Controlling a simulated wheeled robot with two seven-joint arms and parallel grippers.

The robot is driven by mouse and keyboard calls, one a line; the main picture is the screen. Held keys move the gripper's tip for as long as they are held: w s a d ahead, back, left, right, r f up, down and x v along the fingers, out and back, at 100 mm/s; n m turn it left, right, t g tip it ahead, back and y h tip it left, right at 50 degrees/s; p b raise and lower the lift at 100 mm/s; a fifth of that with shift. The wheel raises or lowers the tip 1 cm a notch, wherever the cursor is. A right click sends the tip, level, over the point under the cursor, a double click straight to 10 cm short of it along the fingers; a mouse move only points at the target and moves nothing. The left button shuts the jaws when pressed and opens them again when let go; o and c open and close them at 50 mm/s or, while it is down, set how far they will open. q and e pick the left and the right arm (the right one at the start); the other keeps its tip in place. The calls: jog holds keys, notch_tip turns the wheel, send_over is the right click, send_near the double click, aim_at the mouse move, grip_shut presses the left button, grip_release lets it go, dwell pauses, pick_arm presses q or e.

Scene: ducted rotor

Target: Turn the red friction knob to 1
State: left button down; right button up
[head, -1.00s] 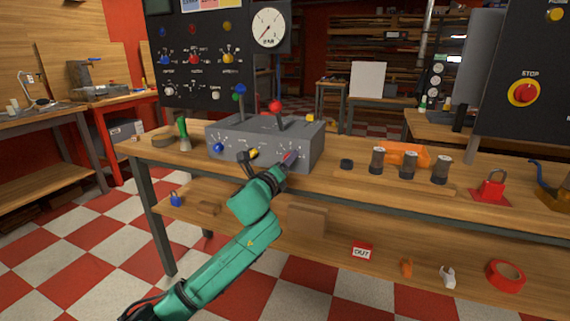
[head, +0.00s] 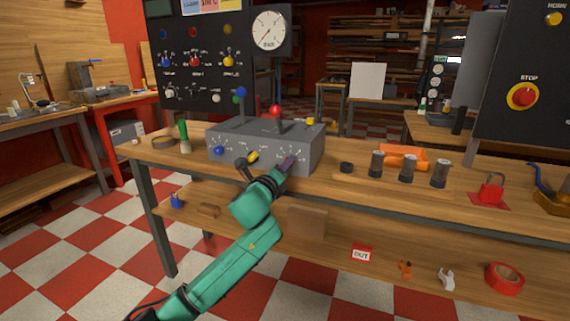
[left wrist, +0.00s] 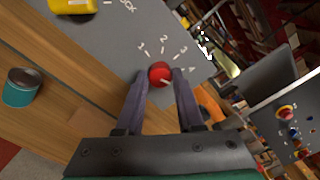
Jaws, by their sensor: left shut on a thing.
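The red friction knob (left wrist: 160,73) is on the face of the grey control box (head: 305,152), with white numbers 1 to 4 around it. My left gripper (left wrist: 158,80) is shut on it, with one finger on each side. A small pale mark shows on the knob's lower right in the left wrist view, but I cannot read a setting surely. In the head view my left gripper (head: 288,164) is at the right end of the box's front face and hides the knob. My right gripper is not in view.
A yellow knob (head: 253,157) and a blue knob (head: 219,150) are further left on the same face. A red-topped lever (head: 276,111) and a blue-topped lever (head: 241,93) stand on the box. Several dark cylinders (head: 407,168) stand to the right on the bench.

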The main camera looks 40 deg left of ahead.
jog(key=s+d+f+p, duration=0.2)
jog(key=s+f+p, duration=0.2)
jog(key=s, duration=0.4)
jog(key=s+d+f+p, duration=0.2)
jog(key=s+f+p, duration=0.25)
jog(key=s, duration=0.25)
pick_arm(q)
jog(key=shift+d+f+n+p, duration=0.1)
jog(key=shift+n+p, duration=2.9)
jog(key=shift+n, duration=4.6)
jog(key=shift+d+f+n+p, duration=0.1)
jog(key=shift+n+p, duration=2.85)
jog(key=shift+n, duration=4.65)
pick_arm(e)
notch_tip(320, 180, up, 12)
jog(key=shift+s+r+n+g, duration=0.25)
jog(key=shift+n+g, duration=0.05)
pick_arm(q)
jog(key=c, duration=0.5)
grip_release()
jog(key=shift+a, duration=0.1)
